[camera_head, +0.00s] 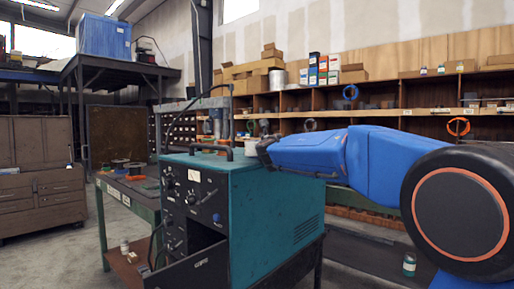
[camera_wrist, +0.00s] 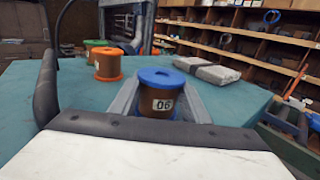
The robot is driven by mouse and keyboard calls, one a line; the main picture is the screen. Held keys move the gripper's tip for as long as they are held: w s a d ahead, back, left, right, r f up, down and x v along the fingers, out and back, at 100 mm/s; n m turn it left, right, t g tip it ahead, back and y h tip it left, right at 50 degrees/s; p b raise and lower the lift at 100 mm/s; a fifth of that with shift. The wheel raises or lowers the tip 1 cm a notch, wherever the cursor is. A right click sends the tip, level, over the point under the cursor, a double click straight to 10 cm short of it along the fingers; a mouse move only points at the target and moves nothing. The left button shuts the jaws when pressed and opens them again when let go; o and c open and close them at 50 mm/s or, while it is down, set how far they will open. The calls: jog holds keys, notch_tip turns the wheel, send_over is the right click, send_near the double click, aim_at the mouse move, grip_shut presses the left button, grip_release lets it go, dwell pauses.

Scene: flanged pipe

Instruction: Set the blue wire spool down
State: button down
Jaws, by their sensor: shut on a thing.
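The blue wire spool (camera_wrist: 163,98) has a blue top flange, a brown winding and a white label reading 06. It stands upright in the middle of the wrist view. My gripper (camera_wrist: 165,88) is shut on it, with a grey finger on either side. The spool is over the teal top of the cabinet (camera_wrist: 60,118); its base is hidden, so I cannot tell whether it touches. In the head view my gripper (camera_head: 264,151) is at the right of the cabinet top, and the spool cannot be made out there.
An orange-flanged spool (camera_wrist: 107,64) stands left of the held spool, with a green-flanged one (camera_wrist: 96,43) behind. A grey flat package (camera_wrist: 207,70) lies behind right. A dark bar (camera_wrist: 46,90) rises at left. Stocked shelves (camera_head: 380,96) line the wall.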

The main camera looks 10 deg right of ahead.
dwell(0.4)
jog(key=c, duration=1)
grip_release()
jog(key=shift+f, duration=0.15)
jog(key=s, duration=1.2)
jog(key=shift+a, duration=0.15)
